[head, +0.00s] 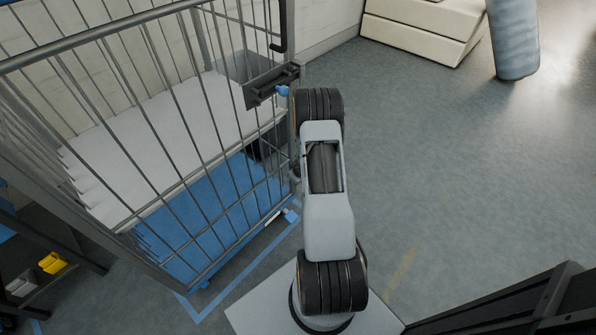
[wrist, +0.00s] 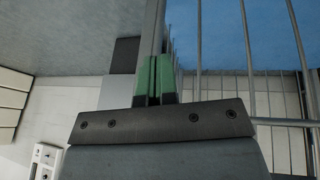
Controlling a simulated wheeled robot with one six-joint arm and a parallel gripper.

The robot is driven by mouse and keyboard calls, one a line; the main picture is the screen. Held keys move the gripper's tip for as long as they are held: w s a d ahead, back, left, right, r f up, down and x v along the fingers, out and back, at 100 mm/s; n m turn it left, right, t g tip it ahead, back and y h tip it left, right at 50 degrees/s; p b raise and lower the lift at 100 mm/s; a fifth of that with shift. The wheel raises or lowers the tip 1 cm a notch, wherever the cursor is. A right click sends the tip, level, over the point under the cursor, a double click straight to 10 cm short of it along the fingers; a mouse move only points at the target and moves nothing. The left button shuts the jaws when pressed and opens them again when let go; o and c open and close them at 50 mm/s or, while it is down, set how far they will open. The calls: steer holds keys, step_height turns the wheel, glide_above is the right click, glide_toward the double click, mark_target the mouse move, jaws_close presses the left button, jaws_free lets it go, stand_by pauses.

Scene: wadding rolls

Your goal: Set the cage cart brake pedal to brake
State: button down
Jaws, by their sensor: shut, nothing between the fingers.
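The cage cart (head: 152,128) stands at the left in the head view, with grey wire sides and a blue deck. A small blue piece (head: 291,215) shows low at its near right corner, beside a white bit. I cannot tell if this is the brake pedal or how it is set. My gripper (wrist: 154,80) shows in the wrist view with its green fingertips together and nothing between them. Grey uprights and wires of the cart (wrist: 249,60) lie beyond the fingers and to the right. Contact is unclear. In the head view I cannot make out the fingers.
A white stack (head: 160,125) shows behind the cart's bars. Blue tape (head: 208,310) marks the floor by the cart. A dark shelf with yellow items (head: 53,263) is at lower left. A cream block (head: 415,30) and a blue-grey roll (head: 514,40) stand far right.

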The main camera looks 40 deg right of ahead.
steer(key=shift+w+r, duration=0.1)
steer(key=shift+r, duration=0.85)
